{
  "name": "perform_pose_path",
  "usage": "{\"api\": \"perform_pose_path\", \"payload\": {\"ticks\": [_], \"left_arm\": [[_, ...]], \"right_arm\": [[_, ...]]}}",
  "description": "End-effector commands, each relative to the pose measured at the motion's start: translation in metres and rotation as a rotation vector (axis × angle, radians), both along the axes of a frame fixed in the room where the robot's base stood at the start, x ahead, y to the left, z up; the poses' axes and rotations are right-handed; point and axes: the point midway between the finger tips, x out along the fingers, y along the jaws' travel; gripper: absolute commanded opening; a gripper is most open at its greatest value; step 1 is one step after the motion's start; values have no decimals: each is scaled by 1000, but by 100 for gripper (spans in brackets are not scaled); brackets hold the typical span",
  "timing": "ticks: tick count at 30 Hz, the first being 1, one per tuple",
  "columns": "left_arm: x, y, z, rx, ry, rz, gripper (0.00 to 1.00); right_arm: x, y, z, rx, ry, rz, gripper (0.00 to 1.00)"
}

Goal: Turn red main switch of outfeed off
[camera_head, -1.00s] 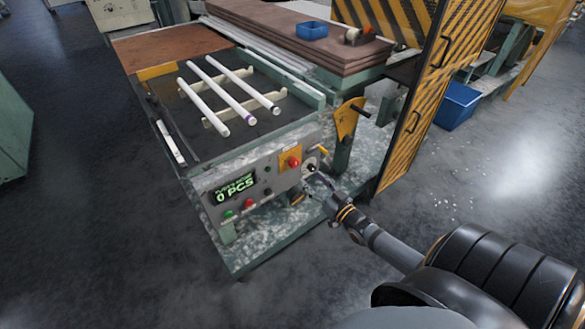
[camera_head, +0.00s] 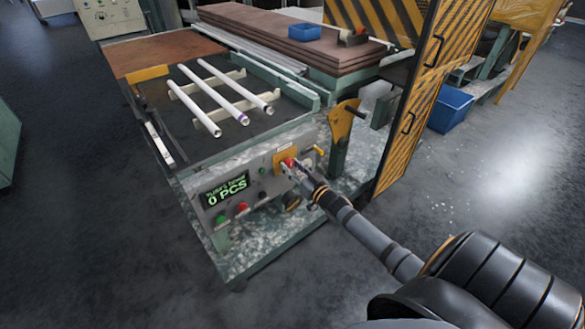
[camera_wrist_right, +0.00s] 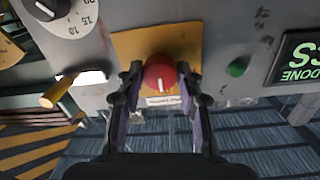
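The red main switch (camera_wrist_right: 160,74) is a round red knob with a white mark on a yellow plate (camera_wrist_right: 187,43) in the right wrist view. It also shows on the outfeed's front panel in the head view (camera_head: 289,162). My right gripper (camera_wrist_right: 159,78) has its two fingers on either side of the knob, spread apart. The fingertips reach the knob's sides; I cannot tell whether they touch it. In the head view my right gripper (camera_head: 293,169) is right at the switch. My left gripper is not in view.
The grey panel has a display reading 0 PCS (camera_head: 227,189), a green button (camera_head: 222,220), a red button (camera_head: 242,207) and a dial (camera_wrist_right: 62,12). An orange lever (camera_wrist_right: 57,96) sticks out beside the yellow plate. White tubes (camera_head: 214,93) lie on the outfeed top. A striped gate stands to the right.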

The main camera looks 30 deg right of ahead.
Motion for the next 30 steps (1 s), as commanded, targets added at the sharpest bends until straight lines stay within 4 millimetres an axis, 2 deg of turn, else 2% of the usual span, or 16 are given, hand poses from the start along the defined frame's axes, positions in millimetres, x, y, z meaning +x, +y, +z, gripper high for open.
{"api": "perform_pose_path", "payload": {"ticks": [1,6,17,30], "left_arm": [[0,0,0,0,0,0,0],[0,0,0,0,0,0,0],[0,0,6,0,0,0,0],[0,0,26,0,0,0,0]], "right_arm": [[0,0,0,0,0,0,25],[0,0,0,0,0,0,3],[0,0,1,-69,-6,0,3],[0,0,2,-429,-33,-1,3]]}}
